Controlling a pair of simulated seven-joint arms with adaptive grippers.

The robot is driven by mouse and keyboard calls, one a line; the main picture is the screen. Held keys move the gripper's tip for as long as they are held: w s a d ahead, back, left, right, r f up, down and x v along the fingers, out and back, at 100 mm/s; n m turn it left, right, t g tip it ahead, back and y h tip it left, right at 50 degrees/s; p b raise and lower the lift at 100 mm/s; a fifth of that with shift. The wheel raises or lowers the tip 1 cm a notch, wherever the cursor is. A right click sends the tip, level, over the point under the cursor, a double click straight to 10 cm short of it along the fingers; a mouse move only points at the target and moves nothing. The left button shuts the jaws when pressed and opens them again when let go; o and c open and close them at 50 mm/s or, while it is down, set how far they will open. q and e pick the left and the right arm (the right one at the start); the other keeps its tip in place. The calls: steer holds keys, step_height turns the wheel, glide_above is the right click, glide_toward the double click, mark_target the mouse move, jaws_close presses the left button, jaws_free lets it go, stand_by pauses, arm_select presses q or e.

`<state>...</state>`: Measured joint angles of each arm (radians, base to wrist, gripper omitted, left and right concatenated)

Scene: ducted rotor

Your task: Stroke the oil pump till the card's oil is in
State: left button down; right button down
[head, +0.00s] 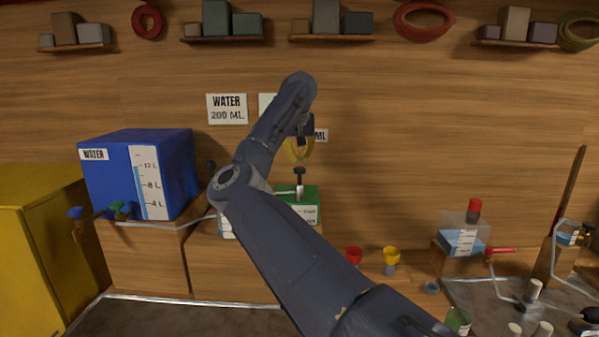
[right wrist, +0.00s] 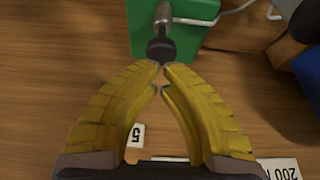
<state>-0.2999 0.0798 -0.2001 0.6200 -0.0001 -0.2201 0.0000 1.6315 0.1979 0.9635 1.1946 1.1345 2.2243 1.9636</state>
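The oil pump is a green box (head: 309,210) with a pale scale label and a black-knobbed plunger (head: 299,172) standing up from its top. My right gripper (head: 299,158) has yellow fingers pointing down just above the knob. In the right wrist view, the fingertips (right wrist: 162,66) meet closely, with no object between them, beside the black knob (right wrist: 161,49). The green box (right wrist: 198,28) lies beyond. My left gripper is out of view.
A blue water tank (head: 130,170) stands left of the pump, below a "WATER 200 ML" card (head: 227,109). A clear container (head: 462,241) of blue liquid stands further right.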

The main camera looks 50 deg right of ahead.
mark_target(299, 169)
steer(key=shift+f, duration=3)
steer(key=shift+r, duration=3.1)
steer(key=shift+f, duration=0.2)
steer(key=shift+f, duration=2.9)
steer(key=shift+r, duration=3.1)
steer(key=shift+f, duration=0.15)
